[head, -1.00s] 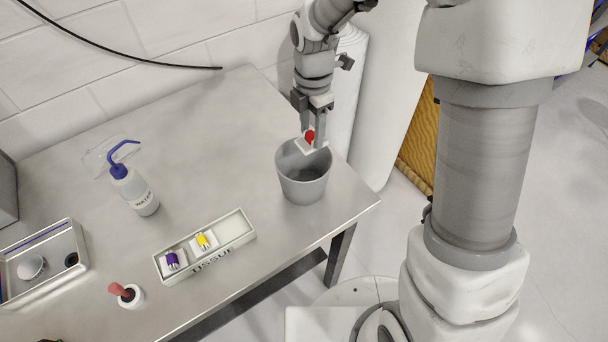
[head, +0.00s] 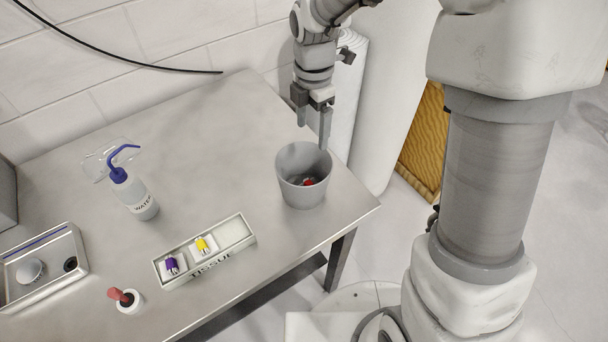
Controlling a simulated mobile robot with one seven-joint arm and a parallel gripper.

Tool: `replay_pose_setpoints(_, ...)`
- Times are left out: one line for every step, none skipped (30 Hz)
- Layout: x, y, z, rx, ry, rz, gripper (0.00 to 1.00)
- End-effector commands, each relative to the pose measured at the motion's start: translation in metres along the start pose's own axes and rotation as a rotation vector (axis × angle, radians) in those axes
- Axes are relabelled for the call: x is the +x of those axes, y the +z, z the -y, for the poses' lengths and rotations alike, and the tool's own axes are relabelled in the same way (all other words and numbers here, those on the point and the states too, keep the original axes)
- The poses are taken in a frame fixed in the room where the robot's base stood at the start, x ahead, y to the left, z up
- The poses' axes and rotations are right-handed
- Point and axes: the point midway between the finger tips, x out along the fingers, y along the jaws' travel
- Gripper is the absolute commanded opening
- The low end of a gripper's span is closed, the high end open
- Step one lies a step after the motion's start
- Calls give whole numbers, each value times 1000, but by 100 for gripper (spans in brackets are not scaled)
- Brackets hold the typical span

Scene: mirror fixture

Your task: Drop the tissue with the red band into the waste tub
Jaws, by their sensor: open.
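The grey waste tub (head: 303,160) stands upright near the right end of the metal table. The tissue with the red band (head: 309,182) lies inside it, low down, mostly hidden by the tub's wall; its red part shows. My gripper (head: 313,133) is open and empty, pointing down above the tub's back rim. It is apart from the tissue.
A tissue tray (head: 234,232) holds a purple-banded tissue (head: 172,264) and a yellow-banded tissue (head: 205,246). A water bottle (head: 136,194), a red-topped dropper bottle (head: 127,299) and a metal tray (head: 75,243) stand to the left. The table's back middle is clear.

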Motion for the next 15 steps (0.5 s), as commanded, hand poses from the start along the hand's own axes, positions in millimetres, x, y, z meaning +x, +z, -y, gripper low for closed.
replay_pose_setpoints(-13, 1, -1, 1, 6, 2, 85)
replay_pose_setpoints(-20, 1, -1, 1, 7, 3, 85)
replay_pose_setpoints(-30, 1, -1, 1, 8, 3, 85)
replay_pose_setpoints(-37, 1, -1, 1, 6, 3, 85)
replay_pose_setpoints(-45, 1, -1, 1, 8, 3, 85)
replay_pose_setpoints(-55, 1, -1, 1, 7, 3, 85)
replay_pose_setpoints(-63, 1, -1, 1, 7, 3, 85)
replay_pose_setpoints(-70, 1, -1, 1, 6, 3, 85)
replay_pose_setpoints(-80, 1, -1, 1, 6, 3, 85)
replay_pose_setpoints(-87, 1, -1, 1, 7, 3, 85)
replay_pose_setpoints(-94, 1, 0, 1, 5, 2, 85)
replay_pose_setpoints(-103, 1, -1, 1, 5, 2, 85)
replay_pose_setpoints(-109, 0, -1, 1, 5, 2, 85)
replay_pose_setpoints(-115, 0, -1, 1, 5, 2, 85)
replay_pose_setpoints(-122, 0, 0, 0, 4, 2, 85)
